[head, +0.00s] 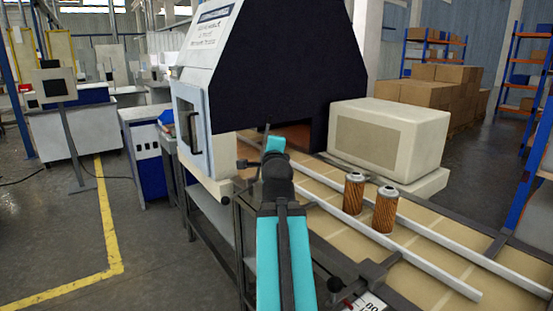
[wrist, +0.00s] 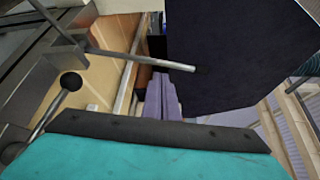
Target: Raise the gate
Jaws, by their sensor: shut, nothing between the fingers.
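A dark hood (head: 285,70) stands over the conveyor (head: 330,215), with a low opening (head: 297,135) showing brown inside. I cannot tell for certain which part is the gate. The hood's dark panel fills the upper right of the wrist view (wrist: 240,60). My gripper (wrist: 163,72) shows in the wrist view as two narrow purple-grey fingers, shut and empty, close to the panel's lower left edge. A metal rod (wrist: 135,54) crosses above the fingers. Two orange-brown filter cartridges (head: 353,194) (head: 385,210) stand upright on the belt.
A black knob (head: 335,284) on a lever sits at the conveyor's near edge; a black knob also shows in the wrist view (wrist: 70,81). A cream box-shaped unit (head: 388,135) stands beyond the belt. A white-framed door with a handle (head: 192,130) is left of the hood.

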